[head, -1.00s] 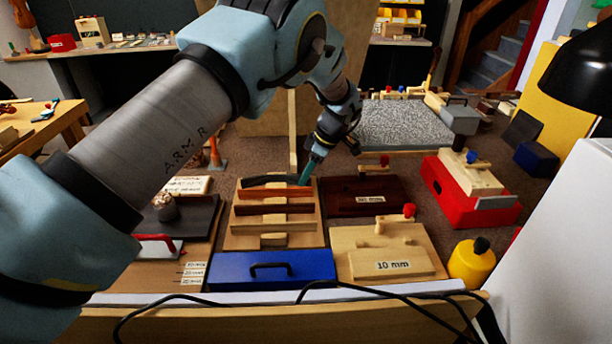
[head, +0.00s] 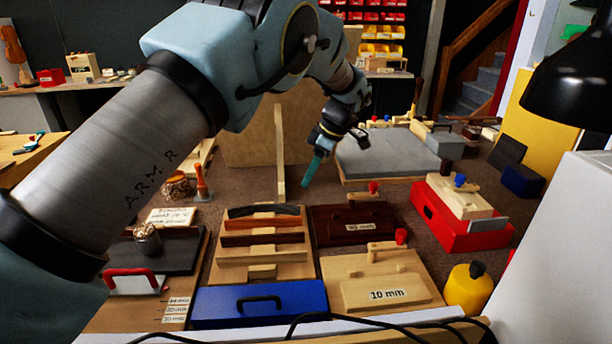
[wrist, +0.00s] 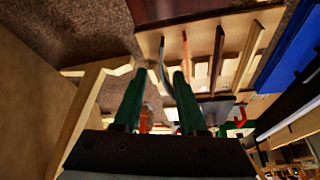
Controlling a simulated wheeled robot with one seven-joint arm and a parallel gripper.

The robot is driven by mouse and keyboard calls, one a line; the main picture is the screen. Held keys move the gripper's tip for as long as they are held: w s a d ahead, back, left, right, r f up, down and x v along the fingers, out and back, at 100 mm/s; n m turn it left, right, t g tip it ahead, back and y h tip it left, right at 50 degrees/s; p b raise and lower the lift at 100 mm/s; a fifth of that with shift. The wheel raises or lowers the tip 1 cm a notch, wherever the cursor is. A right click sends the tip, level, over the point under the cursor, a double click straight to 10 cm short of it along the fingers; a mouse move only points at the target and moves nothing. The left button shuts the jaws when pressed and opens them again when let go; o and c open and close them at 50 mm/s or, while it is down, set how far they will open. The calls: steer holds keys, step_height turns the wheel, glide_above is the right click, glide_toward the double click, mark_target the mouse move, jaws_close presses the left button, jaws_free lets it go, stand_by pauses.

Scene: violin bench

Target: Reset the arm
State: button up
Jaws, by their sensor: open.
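My gripper (head: 312,170) is raised above the bench, over the space behind the wooden rack and the dark board. In the wrist view my gripper (wrist: 156,92) shows two green fingers apart with nothing between them. The wooden rack (head: 262,255) below holds several strips, a black curved one (head: 263,210) at the back and reddish-brown ones in front. The rack also shows in the wrist view (wrist: 200,46), beyond the fingertips. The gripper touches none of these.
A blue box (head: 258,303), a "10 mm" board (head: 385,280) and a dark board (head: 350,225) surround the rack. An upright wooden post (head: 280,150) stands just left of my gripper. A red box (head: 460,225), yellow bottle (head: 468,288) and black lamp (head: 570,85) are at right.

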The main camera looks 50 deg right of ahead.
steer(key=w+a+r+m+g, duration=0.1)
steer(key=w+a+r, duration=0.1)
steer(key=w+a, duration=1)
steer(key=w+a+r+m+g, duration=0.2)
steer(key=w+a, duration=0.5)
steer(key=a, duration=0.9)
steer(key=a+r+m+h, duration=0.1)
steer(key=a+m+h, duration=0.1)
steer(key=a, duration=1.5)
steer(key=s+a+m, duration=0.2)
steer(key=s+a, duration=0.8)
steer(key=a, duration=0.4)
steer(key=shift+s+a+f+t+p, duration=0.15)
steer(key=shift+s+a+t+p, duration=0.15)
steer(key=shift+a+p, duration=0.05)
